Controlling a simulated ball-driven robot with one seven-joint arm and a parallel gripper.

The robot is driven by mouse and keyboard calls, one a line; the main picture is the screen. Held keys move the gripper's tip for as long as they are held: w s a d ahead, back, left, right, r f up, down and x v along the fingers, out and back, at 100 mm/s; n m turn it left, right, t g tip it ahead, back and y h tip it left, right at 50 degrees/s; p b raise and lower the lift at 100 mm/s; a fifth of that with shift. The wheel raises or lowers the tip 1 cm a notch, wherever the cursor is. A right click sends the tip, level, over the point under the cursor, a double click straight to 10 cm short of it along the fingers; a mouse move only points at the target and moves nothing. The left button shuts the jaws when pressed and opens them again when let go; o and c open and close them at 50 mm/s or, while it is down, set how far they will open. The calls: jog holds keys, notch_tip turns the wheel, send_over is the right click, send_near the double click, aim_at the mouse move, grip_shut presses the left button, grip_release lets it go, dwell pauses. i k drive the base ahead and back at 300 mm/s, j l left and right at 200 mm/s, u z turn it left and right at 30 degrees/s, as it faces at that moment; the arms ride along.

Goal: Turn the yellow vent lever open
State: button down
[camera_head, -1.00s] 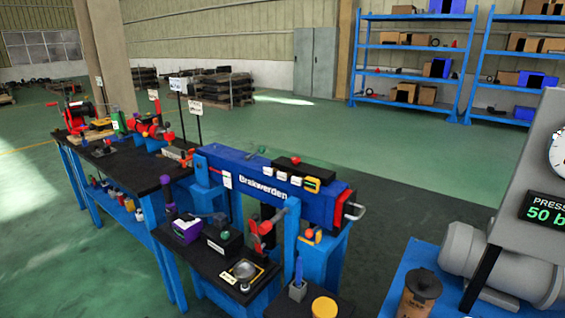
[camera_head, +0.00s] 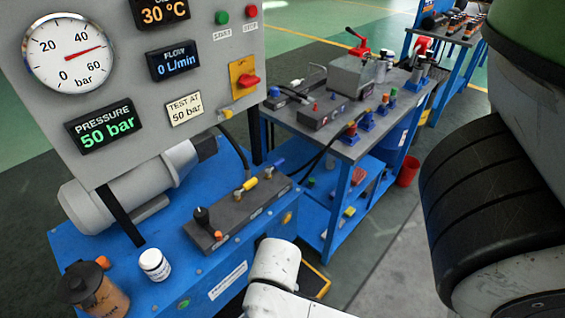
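A dark grey valve block (camera_head: 235,215) lies on the blue bench of the test stand. A small yellow lever (camera_head: 248,184) stands up from the middle of the block, tilted. Its label is too small to read, so I cannot tell whether it is set open or closed. My white arm (camera_head: 275,265) shows at the bottom, in front of the block's right end. My gripper is out of the picture.
A grey panel (camera_head: 150,90) reads 50 bar above a grey motor (camera_head: 130,190). A white jar (camera_head: 154,264) and a brown canister (camera_head: 95,290) stand at the bench's front left. Another blue table (camera_head: 345,150) with tools stands behind. My dark wheel-like part fills the right.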

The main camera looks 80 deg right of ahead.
aim_at(248, 185)
jog(key=z, duration=1.05)
